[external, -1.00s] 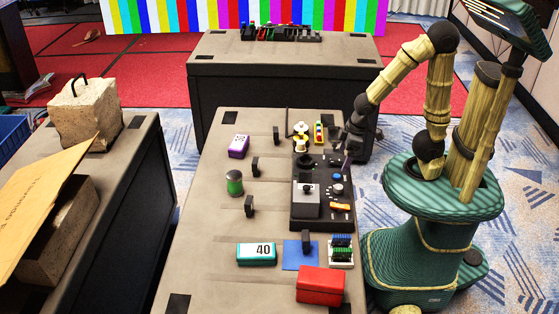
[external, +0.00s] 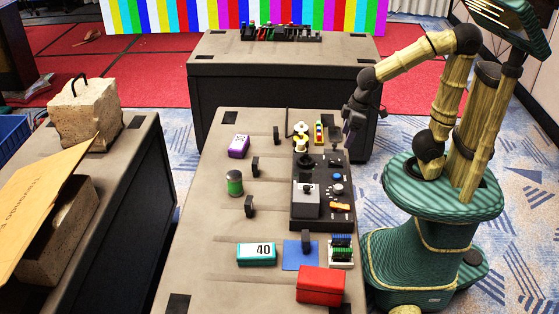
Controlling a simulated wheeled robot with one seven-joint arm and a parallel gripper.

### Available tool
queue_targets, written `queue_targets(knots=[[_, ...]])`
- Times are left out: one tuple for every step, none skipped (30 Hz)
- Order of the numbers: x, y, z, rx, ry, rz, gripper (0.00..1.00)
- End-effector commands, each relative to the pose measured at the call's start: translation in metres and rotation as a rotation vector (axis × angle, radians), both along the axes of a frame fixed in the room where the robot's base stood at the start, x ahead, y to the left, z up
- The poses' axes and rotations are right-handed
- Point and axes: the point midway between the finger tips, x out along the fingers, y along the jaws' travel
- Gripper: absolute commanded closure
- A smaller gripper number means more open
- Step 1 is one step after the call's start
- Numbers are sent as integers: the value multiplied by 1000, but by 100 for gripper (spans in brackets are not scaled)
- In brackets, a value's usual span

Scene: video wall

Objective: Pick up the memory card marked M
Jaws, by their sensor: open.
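I cannot make out a card marked M; any lettering is too small to read. A white rack (external: 341,263) at the near right of the table holds small blue pieces (external: 342,240) and green pieces (external: 341,253), which may be cards. My gripper (external: 348,135) is open and points down at the table's right edge, above and beside the far end of the black control panel (external: 322,218). It is well away from the rack. Nothing shows between its fingers, though they are small and dark here.
A red box (external: 320,286), a blue mat (external: 297,262) and a teal box marked 40 (external: 256,254) lie near the rack. A green jar (external: 234,183), a purple box (external: 239,146) and several small black stands are further left. The table's left side is mostly clear.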

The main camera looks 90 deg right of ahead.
Motion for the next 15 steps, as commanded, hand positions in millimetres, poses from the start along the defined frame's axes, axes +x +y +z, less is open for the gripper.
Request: queue_targets(knots=[[1, 0, 9, 0, -4, 0, 31], [1, 0, 14, 0, -6, 0, 31], [1, 0, 21, 0, -5, 0, 31], [1, 0, 26, 0, -5, 0, 31], [1, 0, 30, 0, -5, 0, 31], [1, 0, 35, 0, -4, 0, 31], [1, 0, 40, 0, -4, 0, 31], [1, 0, 44, 0, -3, 0, 31], [1, 0, 50, 0, -4, 0, 31], [1, 0, 54, 0, -3, 0, 31], [1, 0, 58, 0, -3, 0, 31], [5, 6, 57, 7, -7, 11, 31], [8, 10, 56, 13, -13, 16, 31], [12, 14, 56, 18, -20, 23, 31], [16, 18, 55, 23, -28, 31, 31]])
